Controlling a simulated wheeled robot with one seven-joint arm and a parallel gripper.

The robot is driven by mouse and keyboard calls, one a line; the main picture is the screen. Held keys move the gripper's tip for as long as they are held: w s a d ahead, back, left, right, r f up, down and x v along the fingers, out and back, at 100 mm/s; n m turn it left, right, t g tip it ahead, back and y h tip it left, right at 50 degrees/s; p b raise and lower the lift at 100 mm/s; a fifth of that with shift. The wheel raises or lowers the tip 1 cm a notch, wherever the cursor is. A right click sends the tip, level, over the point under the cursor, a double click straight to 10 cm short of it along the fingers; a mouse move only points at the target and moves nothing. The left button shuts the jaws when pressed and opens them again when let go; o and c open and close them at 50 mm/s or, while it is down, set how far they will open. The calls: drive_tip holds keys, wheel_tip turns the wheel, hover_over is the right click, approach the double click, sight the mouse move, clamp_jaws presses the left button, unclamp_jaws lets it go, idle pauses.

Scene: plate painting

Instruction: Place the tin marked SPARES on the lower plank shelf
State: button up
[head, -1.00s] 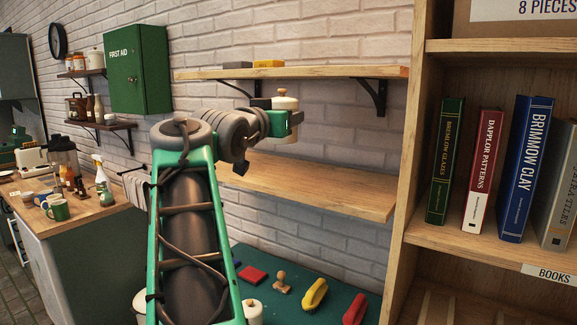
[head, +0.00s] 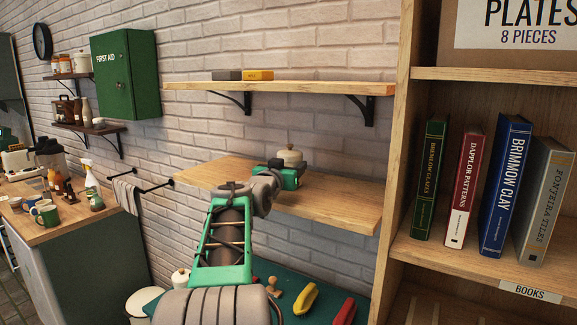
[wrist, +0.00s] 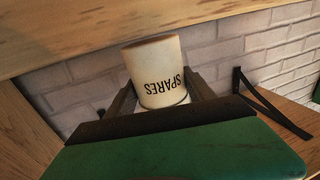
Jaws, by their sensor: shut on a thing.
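The cream tin (head: 290,156) with a knobbed lid shows above my green gripper (head: 283,176) in the head view. In the wrist view the tin (wrist: 158,68) reads SPARES upside down, between the two dark fingers of my gripper (wrist: 161,88), which is shut on it. The lower plank shelf (head: 340,205) is behind and around the gripper in the head view. The tin looks upright over this shelf. My gripper hides its lower part there, so I cannot tell whether its base touches the plank.
The upper plank shelf (head: 320,87) holds a grey block (head: 227,75) and a yellow block (head: 258,75). A bookcase (head: 398,190) with several books stands close at the right. The lower plank's right part is bare. A brush with yellow (head: 298,298) lies on the green bench below.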

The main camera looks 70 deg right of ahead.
drive_tip(key=shift+a+f, duration=0.15)
drive_tip(key=shift+f, duration=0.1)
drive_tip(key=shift+f, duration=0.15)
drive_tip(key=shift+f, duration=0.1)
drive_tip(key=o, duration=1.4)
drive_tip(key=shift+o, duration=0.2)
